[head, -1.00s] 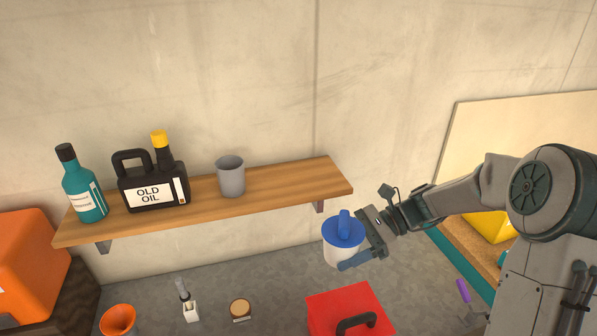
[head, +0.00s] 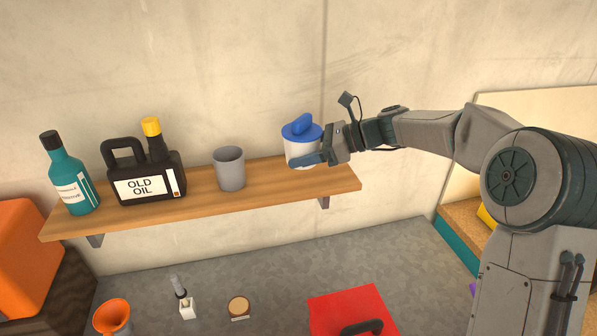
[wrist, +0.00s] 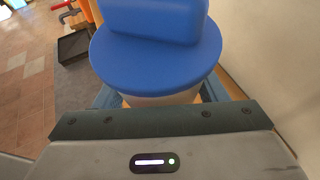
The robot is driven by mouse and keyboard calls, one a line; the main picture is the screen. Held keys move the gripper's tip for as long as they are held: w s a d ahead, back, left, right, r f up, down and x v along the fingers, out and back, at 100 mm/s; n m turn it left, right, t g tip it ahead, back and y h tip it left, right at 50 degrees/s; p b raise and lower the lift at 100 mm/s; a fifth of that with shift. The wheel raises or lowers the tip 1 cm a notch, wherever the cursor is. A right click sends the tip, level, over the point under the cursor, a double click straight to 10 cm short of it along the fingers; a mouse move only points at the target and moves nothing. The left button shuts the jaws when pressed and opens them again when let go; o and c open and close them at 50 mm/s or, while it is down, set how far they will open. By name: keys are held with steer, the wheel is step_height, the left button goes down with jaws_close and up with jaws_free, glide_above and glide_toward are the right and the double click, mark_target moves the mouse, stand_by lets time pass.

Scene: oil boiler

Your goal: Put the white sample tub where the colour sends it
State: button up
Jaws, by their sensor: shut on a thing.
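The white sample tub (head: 301,151) has a blue lid with a raised blue grip on top. My gripper (head: 308,160) is shut on the tub from the right, and the tub is upright. In the head view the tub appears at the right part of the wooden shelf (head: 262,192); I cannot tell whether its base touches the shelf. In the wrist view the blue lid (wrist: 155,55) fills the top middle, with the fingers beside the tub's body below it.
On the shelf stand a grey cup (head: 229,169), a black OLD OIL jug (head: 143,177) and a teal bottle (head: 70,175). Below on the grey top are a red box (head: 345,305), an orange funnel (head: 112,316), a brush (head: 183,298) and a small round-topped item (head: 238,307).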

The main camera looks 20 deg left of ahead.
mark_target(299, 176)
steer(key=shift+w+a+f, duration=0.6)
steer(key=shift+a, duration=0.2)
step_height(299, 176, down, 4)
steer(key=b, duration=0.4)
steer(key=shift+r, duration=0.1)
steer(key=o, duration=1.2)
steer(key=shift+d, duration=0.1)
steer(key=shift+c, duration=0.2)
steer(key=b+v, duration=0.1)
steer(key=v, duration=1.1)
steer(key=shift+s+b, duration=0.1)
steer(key=shift+b, duration=0.25)
